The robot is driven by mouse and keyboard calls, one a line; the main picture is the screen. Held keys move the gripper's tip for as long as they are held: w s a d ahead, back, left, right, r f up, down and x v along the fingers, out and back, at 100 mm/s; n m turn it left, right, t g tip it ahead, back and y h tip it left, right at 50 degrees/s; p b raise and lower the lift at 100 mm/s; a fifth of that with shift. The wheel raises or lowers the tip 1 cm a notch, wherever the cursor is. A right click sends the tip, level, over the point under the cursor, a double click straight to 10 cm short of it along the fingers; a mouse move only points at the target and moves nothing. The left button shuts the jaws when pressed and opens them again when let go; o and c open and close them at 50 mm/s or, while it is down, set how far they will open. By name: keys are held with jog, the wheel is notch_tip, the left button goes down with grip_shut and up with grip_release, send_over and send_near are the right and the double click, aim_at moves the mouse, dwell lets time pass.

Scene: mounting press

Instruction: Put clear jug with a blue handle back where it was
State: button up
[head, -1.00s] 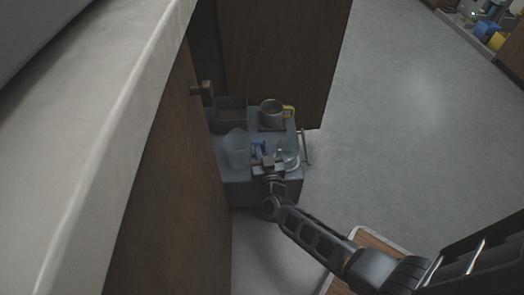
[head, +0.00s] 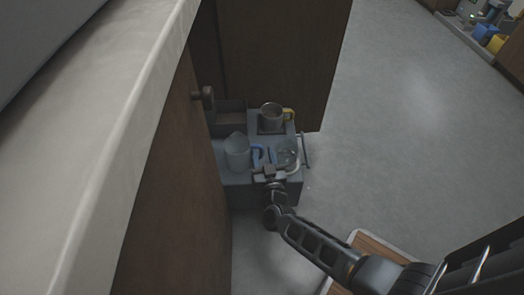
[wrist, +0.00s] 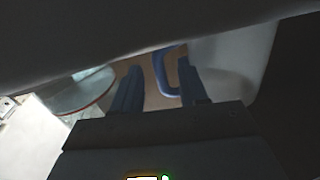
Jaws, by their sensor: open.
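The clear jug (head: 236,153) stands upright on a small grey cart, its blue handle (head: 257,153) facing right. My gripper (head: 265,162) is open at the near side of the handle, with no hold visible. In the wrist view, the blue handle (wrist: 162,72) shows beyond the spread fingertips (wrist: 158,82), close to the right finger. The pale jug wall (wrist: 228,72) is to the right. Whether a finger touches the handle cannot be told.
A clear vessel (head: 288,153) stands close to the right of my gripper. A mug with a yellow handle (head: 271,115) and an open dark box (head: 231,113) are behind. A cabinet and counter (head: 120,110) border the left; floor (head: 410,140) is open right.

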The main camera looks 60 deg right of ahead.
jog(key=p+v, duration=0.3)
jog(key=v, duration=0.7)
jog(key=s+a+r+n+t+y, duration=0.45)
jog(key=s+a+r+y, duration=0.45)
jog(key=s+r, duration=0.35)
jog(key=s+a+r+n+g+y, duration=0.1)
jog(key=s+a+r+n, duration=0.1)
jog(key=s+r, duration=0.3)
jog(key=s+a+r+n+g+y, duration=0.2)
jog(key=s+r, duration=0.3)
jog(key=r, duration=0.6)
jog(key=shift+a+r, duration=0.3)
jog(key=shift+a, duration=0.35)
